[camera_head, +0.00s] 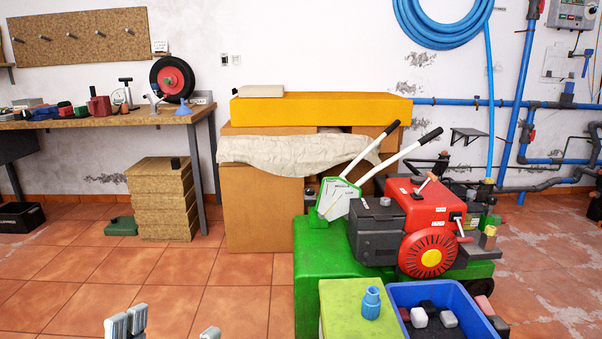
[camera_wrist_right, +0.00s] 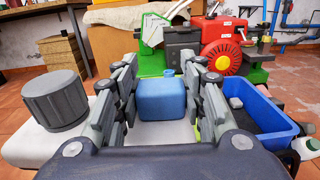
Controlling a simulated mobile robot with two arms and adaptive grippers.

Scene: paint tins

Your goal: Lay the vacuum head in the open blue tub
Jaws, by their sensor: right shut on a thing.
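My right gripper (camera_wrist_right: 163,62) is shut on a blue blocky thing (camera_wrist_right: 162,100), which I take to be the vacuum head. It sits between the two fingers, with a pale grey surface showing below it. In the head view only the fingertips of this gripper (camera_head: 167,325) show at the bottom left; what they hold is below the picture. The open blue tub (camera_head: 397,292) is at the lower right, with several dark, white and red pieces inside. In the wrist view the tub (camera_wrist_right: 280,135) is right of the gripper, apart from it. My left gripper is not seen.
A small blue bottle-like thing (camera_head: 371,303) stands on a green box (camera_head: 350,325) left of the tub. Behind is a green and red machine (camera_head: 430,215) with white handles. A workbench (camera_head: 110,120) and stacked brown boards (camera_head: 162,205) are at the left.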

